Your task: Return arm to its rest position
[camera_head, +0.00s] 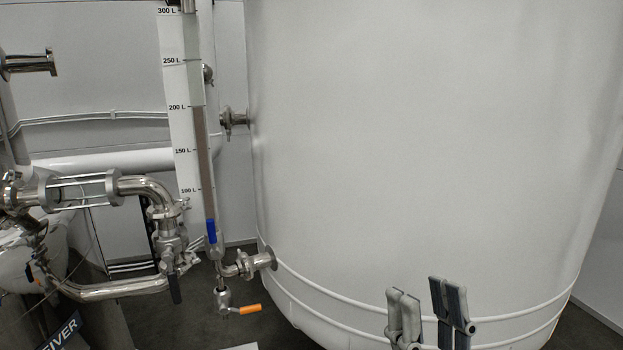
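My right gripper (427,305) shows at the bottom of the head view, right of centre, with its fingers pointing up. Its two fingers stand apart with a gap between them, and nothing is seen between them. It appears in front of the lower part of the big white tank (430,140); whether it touches the tank cannot be told. The rest of the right arm is below the frame. My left gripper and arm are not in view.
Left of the tank is a level gauge (178,100) marked in litres, with a blue-handled valve (211,231) and an orange-handled valve (240,309) below. Steel piping (110,290) fills the left side. Dark floor (165,318) shows at lower left.

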